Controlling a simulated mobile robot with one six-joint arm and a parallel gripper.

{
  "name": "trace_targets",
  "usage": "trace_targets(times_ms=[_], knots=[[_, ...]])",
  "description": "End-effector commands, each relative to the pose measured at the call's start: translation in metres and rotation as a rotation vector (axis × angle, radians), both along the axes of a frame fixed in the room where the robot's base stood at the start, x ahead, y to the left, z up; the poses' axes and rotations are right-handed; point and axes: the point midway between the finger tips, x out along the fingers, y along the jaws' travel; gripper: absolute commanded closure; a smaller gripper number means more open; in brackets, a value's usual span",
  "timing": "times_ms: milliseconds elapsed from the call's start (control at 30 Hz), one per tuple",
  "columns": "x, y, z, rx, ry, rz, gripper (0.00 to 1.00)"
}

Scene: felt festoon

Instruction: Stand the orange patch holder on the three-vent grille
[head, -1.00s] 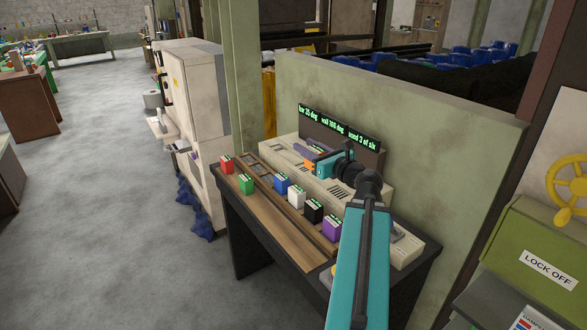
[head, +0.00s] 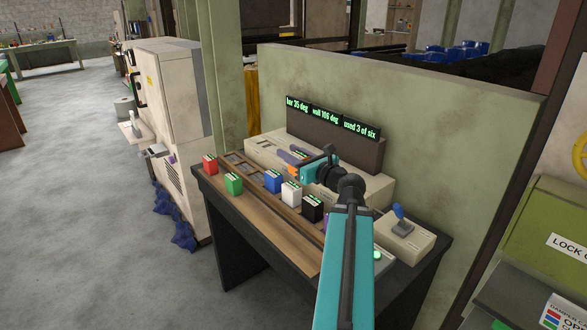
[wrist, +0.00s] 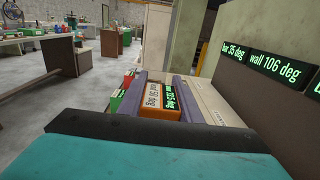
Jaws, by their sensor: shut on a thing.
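My gripper (head: 291,160) is shut on the orange patch holder (head: 293,171), above the cream console at the back of the bench. In the wrist view the orange holder (wrist: 153,102) sits between the two grey-purple fingers, with a label on its white face and green lettering beside it. The cream console (head: 262,150) is partly covered by my gripper and arm. I cannot pick out the three-vent grille now or tell whether the holder touches the console.
Red (head: 210,164), green (head: 233,184), blue (head: 273,181), white (head: 291,193) and black (head: 312,208) holders stand along the wooden bench (head: 262,222). A dark display (head: 335,135) rises behind the console. A box with a blue lever (head: 403,228) stands at right.

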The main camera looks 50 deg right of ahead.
Motion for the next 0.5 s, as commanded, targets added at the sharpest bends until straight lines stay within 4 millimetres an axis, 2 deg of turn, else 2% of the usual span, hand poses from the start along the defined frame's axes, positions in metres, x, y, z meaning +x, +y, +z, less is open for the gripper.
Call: trace_targets(times_ms=[300,500], knots=[[0.008,0.008,0.001,0.0,0.0,0.016,0.96],[0.015,0.003,0.0,0.0,-0.001,0.012,0.96]])
